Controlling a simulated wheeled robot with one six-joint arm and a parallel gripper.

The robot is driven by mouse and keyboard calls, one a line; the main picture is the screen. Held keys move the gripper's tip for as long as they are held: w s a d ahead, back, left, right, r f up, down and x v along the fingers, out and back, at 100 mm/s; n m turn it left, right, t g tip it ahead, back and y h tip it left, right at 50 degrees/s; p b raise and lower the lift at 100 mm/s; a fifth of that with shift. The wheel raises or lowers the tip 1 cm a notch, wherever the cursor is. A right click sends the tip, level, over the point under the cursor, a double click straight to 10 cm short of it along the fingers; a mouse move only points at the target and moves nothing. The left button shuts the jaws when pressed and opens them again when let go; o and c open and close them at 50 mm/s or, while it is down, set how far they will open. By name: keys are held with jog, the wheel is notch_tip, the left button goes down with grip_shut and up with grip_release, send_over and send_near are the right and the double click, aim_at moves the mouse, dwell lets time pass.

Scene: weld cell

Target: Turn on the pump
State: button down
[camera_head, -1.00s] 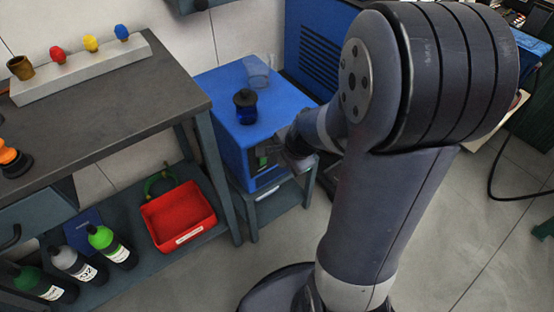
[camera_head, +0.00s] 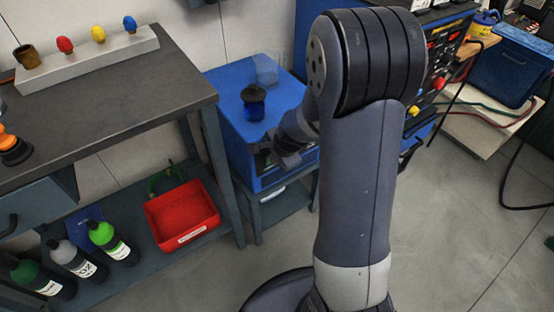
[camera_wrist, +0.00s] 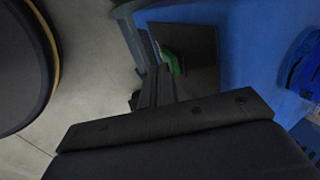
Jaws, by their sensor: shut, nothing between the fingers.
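The blue box-shaped unit (camera_head: 228,85), which looks like the pump, sits on a small grey stand beside the workbench. Its front has a dark panel (camera_wrist: 200,45) with a green switch (camera_wrist: 173,62), seen in the wrist view. In the head view my forearm and gripper (camera_head: 284,158) cover much of that front. My gripper is shut and empty, its fingers (camera_wrist: 158,82) pointing at the panel. The fingertips are close to the green switch and overlap its lower left in the wrist view. I cannot tell whether they touch it or which way the switch is set.
A dark blue jar with a black cap (camera_head: 254,104) and a clear cup (camera_head: 265,70) stand on the unit. The workbench (camera_head: 120,95) is to the left, with a red bin (camera_head: 182,214) on its shelf. Floor is open at the right (camera_head: 450,220).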

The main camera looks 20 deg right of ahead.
jog(key=shift+w+a+r+p, duration=0.1)
jog(key=shift+w+r+p, duration=0.05)
jog(key=shift+w+p, duration=0.15)
jog(key=shift+r+p, duration=0.8)
